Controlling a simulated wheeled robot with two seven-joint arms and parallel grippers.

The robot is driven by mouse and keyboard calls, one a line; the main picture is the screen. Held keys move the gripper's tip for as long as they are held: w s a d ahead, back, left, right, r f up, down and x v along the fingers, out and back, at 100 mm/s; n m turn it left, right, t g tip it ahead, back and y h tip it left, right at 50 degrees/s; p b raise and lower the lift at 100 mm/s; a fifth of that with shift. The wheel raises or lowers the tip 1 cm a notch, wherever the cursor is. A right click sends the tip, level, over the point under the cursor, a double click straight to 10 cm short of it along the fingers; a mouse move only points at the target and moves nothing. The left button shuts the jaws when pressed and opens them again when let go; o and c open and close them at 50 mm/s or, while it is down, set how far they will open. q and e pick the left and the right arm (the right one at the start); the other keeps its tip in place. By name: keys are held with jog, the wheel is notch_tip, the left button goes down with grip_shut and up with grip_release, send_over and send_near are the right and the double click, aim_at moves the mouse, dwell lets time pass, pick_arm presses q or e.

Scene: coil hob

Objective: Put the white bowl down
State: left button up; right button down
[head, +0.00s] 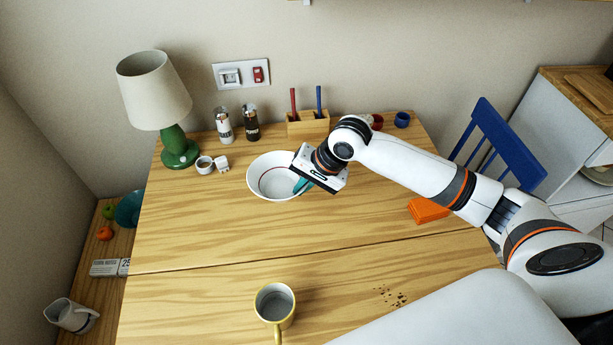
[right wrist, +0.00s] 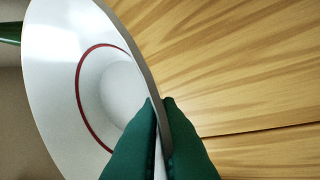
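The white bowl (head: 271,167) is at the back middle of the wooden table (head: 210,235) in the head view. It looks upright, and I cannot tell whether its base touches the table. In the right wrist view the bowl (right wrist: 60,60) shows a red ring inside. My right gripper (head: 302,186) has its green fingers on either side of the bowl's right rim. In the right wrist view the fingers (right wrist: 163,105) are shut on the rim. My left gripper is not in view.
A green lamp (head: 178,148), white cups (head: 205,165) and two shakers (head: 223,125) stand left of the bowl. A wooden holder (head: 308,124) is behind it. A yellow mug (head: 274,304) stands in front. Orange napkins (head: 428,210) lie right. The table's middle is clear.

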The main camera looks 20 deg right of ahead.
aim_at(296, 216)
jog(key=f, duration=1)
jog(key=shift+w+f, duration=0.3)
jog(key=shift+f, duration=0.05)
jog(key=c, duration=1.9)
grip_release()
jog(key=shift+f, duration=0.1)
jog(key=shift+c, duration=0.2)
jog(key=v, duration=1.2)
jog(key=shift+s, duration=0.15)
